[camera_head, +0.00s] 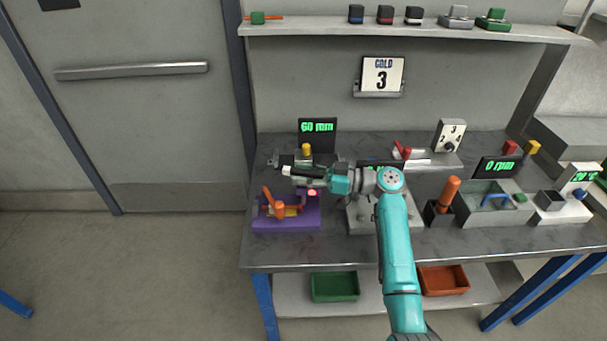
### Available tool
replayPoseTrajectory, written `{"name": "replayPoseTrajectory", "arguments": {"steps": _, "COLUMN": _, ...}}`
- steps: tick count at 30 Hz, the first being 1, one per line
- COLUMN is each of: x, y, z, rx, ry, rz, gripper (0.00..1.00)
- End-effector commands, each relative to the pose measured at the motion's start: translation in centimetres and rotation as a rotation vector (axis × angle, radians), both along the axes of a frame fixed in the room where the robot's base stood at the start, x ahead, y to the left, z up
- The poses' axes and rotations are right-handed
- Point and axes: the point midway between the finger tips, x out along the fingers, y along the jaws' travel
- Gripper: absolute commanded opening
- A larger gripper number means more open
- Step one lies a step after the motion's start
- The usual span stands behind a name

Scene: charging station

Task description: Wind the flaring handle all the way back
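A purple block (290,222) sits at the left front of the bench, with an orange handle (279,208) and a brass-coloured part on it. No label marks the flaring handle; this orange handle looks most like it. My gripper (290,171) points left, above and behind the purple block. It looks apart from the orange handle. The fingers are small and dark with a pale tip, and whether they are open is unclear. My teal arm hides part of a grey device (363,215) right of the purple block.
A display reading 60 mm (317,128) stands behind my gripper, with a yellow knob (306,149) in front. Right of my arm are an orange-handled tool in a dark holder (439,213) and a grey basin (490,208). Green (335,287) and orange (444,279) bins sit below.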

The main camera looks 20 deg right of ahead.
Motion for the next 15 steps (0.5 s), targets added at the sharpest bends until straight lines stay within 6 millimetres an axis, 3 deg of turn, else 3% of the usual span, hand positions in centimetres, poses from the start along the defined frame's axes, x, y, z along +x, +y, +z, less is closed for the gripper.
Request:
{"name": "replayPoseTrajectory", "arguments": {"steps": 8, "x": -0.6, "y": -1.2, "z": 0.1, "rx": 0.000, "ry": -0.001, "rz": -0.002, "gripper": 0.44}}
{"name": "replayPoseTrajectory", "arguments": {"steps": 15, "x": -2.9, "y": -5.1, "z": 0.1, "rx": -0.001, "ry": -0.001, "rz": -0.004, "gripper": 0.44}}
